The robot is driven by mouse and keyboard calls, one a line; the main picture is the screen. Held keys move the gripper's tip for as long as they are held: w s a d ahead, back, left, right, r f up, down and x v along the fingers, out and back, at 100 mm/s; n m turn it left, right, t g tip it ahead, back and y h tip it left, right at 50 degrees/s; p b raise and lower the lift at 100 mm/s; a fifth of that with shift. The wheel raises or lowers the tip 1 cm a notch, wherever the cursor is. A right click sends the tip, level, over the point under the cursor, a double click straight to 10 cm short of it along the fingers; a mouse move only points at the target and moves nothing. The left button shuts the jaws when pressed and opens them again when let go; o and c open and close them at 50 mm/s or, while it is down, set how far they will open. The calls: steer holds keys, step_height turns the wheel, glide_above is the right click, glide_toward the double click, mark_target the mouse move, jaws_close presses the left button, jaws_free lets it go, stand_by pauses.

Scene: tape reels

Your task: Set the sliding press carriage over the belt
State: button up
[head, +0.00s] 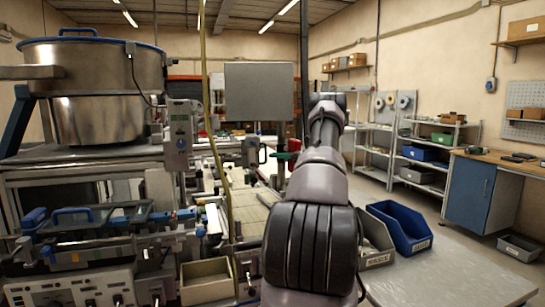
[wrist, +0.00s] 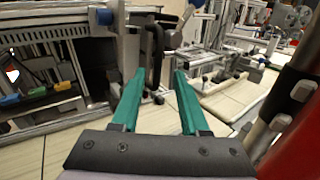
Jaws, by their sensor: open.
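My gripper (wrist: 158,74) is open in the wrist view, its two green fingers apart with nothing between them. Beyond the fingertips stands a black upright handle (wrist: 153,48), apart from them. In the head view a grey block with a black loop handle (head: 262,153) sits on the rail frame left of my arm; it may be the press carriage, but I cannot tell for sure. I cannot make out the belt clearly. My arm hides much of the area around my gripper in the head view.
A large steel drum (head: 95,120) stands on the machine at the left. An open wooden box (head: 206,281) is at the front. In the wrist view a red cylinder (wrist: 298,125) is close on the right.

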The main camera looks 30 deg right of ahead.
steer(key=v, duration=0.8)
steer(key=shift+s+d, duration=0.15)
steer(key=shift+d, duration=0.05)
